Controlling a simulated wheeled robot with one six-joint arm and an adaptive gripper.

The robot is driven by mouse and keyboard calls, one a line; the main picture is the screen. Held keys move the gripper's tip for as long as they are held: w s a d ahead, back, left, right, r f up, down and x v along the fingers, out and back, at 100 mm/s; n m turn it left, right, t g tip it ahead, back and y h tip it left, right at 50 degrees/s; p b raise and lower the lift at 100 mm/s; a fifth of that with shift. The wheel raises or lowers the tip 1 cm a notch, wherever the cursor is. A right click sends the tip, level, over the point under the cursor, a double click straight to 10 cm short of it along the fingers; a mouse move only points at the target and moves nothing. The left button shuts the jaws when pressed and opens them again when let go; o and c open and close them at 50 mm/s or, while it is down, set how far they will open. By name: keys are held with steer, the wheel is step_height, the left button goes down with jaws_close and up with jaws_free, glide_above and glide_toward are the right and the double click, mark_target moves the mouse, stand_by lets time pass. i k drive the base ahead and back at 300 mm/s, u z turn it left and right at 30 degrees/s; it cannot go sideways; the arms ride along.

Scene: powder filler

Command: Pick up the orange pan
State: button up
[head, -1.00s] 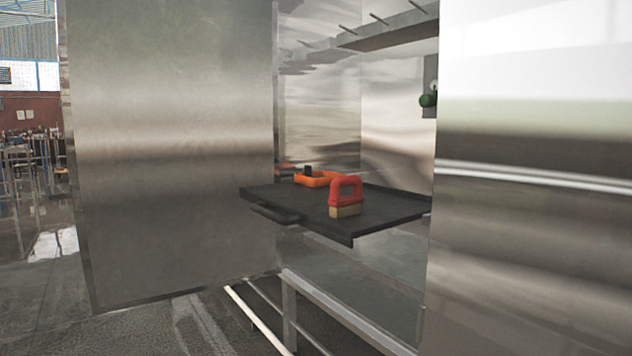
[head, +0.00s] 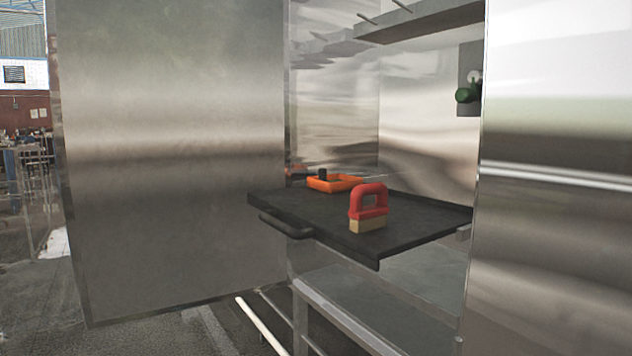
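The orange pan (head: 344,184) is a shallow orange tray with a dark upright handle or knob (head: 323,174) at its left side. It lies at the back of a black pull-out tray (head: 300,213) inside an open metal cabinet. A brush with a red handle (head: 369,196) and tan bristles stands on the same tray, in front and to the right of the pan. The two are apart. My gripper does not show in the head view.
An open steel door (head: 175,170) stands left of the tray, and a steel panel (head: 555,200) stands at right. The tray has a black front handle (head: 286,227). A green knob (head: 467,94) is on the inner right wall. A frame and white bar (head: 262,326) are below.

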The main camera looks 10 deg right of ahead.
mark_target(334, 183)
steer(key=u, duration=0.35)
steer(key=i, duration=1.5)
steer(key=u, duration=0.4)
